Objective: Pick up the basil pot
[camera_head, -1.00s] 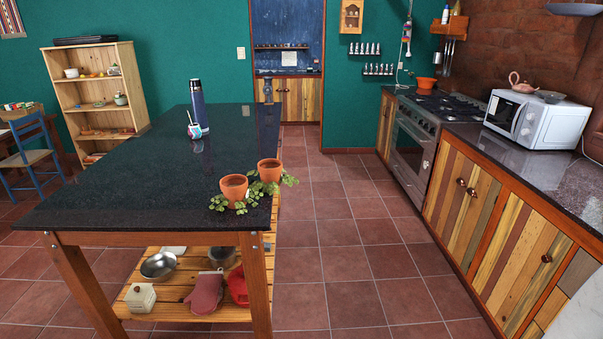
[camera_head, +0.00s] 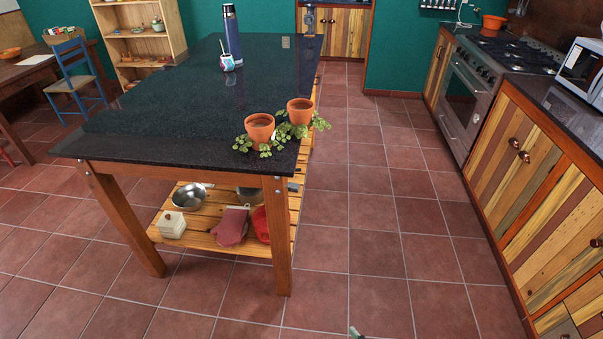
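Two terracotta pots with green leafy plants stand on the near right corner of the dark table. The front pot (camera_head: 260,128) is on the left and the rear pot (camera_head: 300,111) is just behind it to the right. Leaves spread around both bases. I cannot tell which one is the basil pot. A small grey tip at the bottom edge may be part of my gripper (camera_head: 355,333). The rest of it is out of frame, and it is well apart from the pots.
The dark table (camera_head: 150,125) has a lower slatted shelf with a metal bowl (camera_head: 189,196), a white box (camera_head: 171,224) and a red mitt (camera_head: 231,227). A blue bottle (camera_head: 231,33) and a small cup (camera_head: 227,62) stand farther back. Tiled floor (camera_head: 375,240) is clear up to the right-hand cabinets.

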